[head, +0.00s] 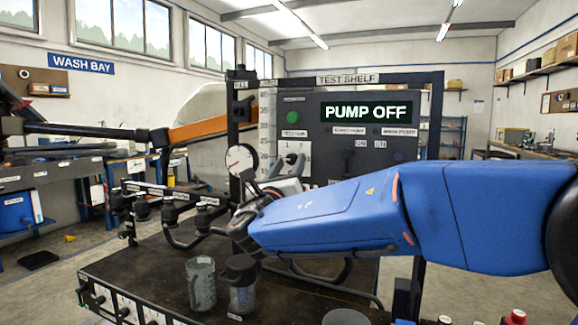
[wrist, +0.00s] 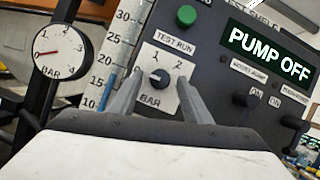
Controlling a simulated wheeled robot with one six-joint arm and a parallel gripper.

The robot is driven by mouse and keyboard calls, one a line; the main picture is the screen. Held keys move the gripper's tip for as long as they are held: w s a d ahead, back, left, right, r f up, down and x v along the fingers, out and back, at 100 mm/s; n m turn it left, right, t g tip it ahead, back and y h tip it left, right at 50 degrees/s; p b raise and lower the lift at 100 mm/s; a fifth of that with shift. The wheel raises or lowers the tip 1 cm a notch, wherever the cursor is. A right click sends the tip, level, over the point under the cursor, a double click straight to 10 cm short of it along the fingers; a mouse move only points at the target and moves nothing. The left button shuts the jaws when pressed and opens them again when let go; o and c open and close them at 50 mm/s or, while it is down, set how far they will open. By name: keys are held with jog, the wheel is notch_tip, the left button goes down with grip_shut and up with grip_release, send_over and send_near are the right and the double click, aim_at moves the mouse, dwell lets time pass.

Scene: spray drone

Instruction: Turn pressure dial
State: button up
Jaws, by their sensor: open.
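The pressure dial is a dark round knob (wrist: 159,78) on a white plate marked 1, 2 and BAR, seen in the wrist view. Its pale pointer mark is on the left side of the knob. My gripper (wrist: 160,82) is open, with one finger to each side of the knob. I cannot tell whether either finger touches it. In the head view the white dial plate (head: 295,152) shows on the dark panel, and my gripper (head: 283,178) is in front of its lower part, so the knob is hidden there.
A round gauge (wrist: 62,50) left of the dial has its red needle near 0. A green button (wrist: 186,15) sits above the dial. The display reads PUMP OFF (wrist: 268,53); dark switches (wrist: 247,100) are below it. Clear cups (head: 201,283) stand on the bench.

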jog(key=c, duration=1)
jog(key=shift+c, duration=0.2)
